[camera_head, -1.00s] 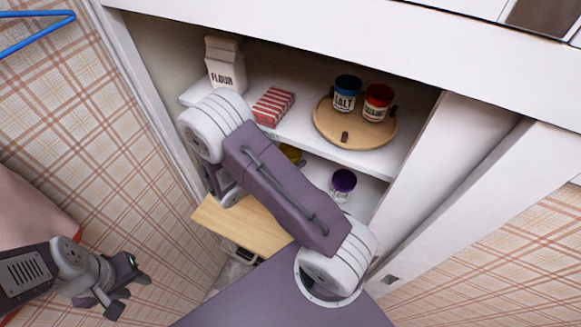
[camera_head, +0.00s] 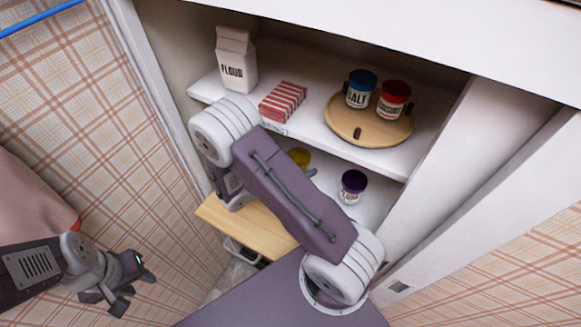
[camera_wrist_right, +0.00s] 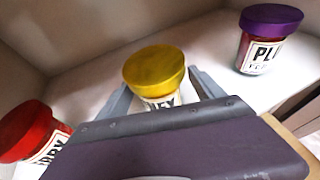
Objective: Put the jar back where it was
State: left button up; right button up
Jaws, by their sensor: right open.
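A jar with a yellow lid (camera_wrist_right: 155,68) stands on the lower shelf; it also shows in the head view (camera_head: 299,157), partly behind my right arm. Its label is mostly hidden. My right gripper (camera_wrist_right: 161,85) is open, with one finger on each side of this jar; I cannot tell whether they touch it. A purple-lidded jar (camera_wrist_right: 266,38) stands further right on the same shelf, also visible in the head view (camera_head: 352,187). A red-lidded jar (camera_wrist_right: 30,132) is at the left of the wrist view. My left gripper (camera_head: 132,284) is open and empty, left of the cupboard.
The upper shelf holds a flour carton (camera_head: 236,62), a red-striped box (camera_head: 283,101) and a round wooden tray (camera_head: 350,132) with a blue-lidded salt jar (camera_head: 360,88) and a red-lidded jar (camera_head: 394,99). A wooden board (camera_head: 240,227) is below my right arm. Cupboard walls flank the shelves.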

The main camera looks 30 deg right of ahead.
jog(key=v, duration=1.2)
jog(key=s+d+f+m+g+y, duration=0.1)
jog(key=s+f+m+g+y, duration=0.2)
jog(key=s+m+g+y, duration=0.4)
jog(key=a+m+t+y, duration=0.1)
jog(key=m+t+y, duration=0.1)
jog(key=m, duration=0.2)
jog(key=a+r+m+t+y, duration=0.1)
jog(key=m+y, duration=0.1)
jog(key=m, duration=0.3)
jog(key=a+m+t+y, duration=0.2)
jog(key=m, duration=0.2)
jog(key=shift+s+a+r+m+t+y, duration=0.15)
jog(key=shift+r+m+t+y, duration=0.15)
jog(key=shift+r, duration=0.1)
jog(key=shift+c, duration=0.3)
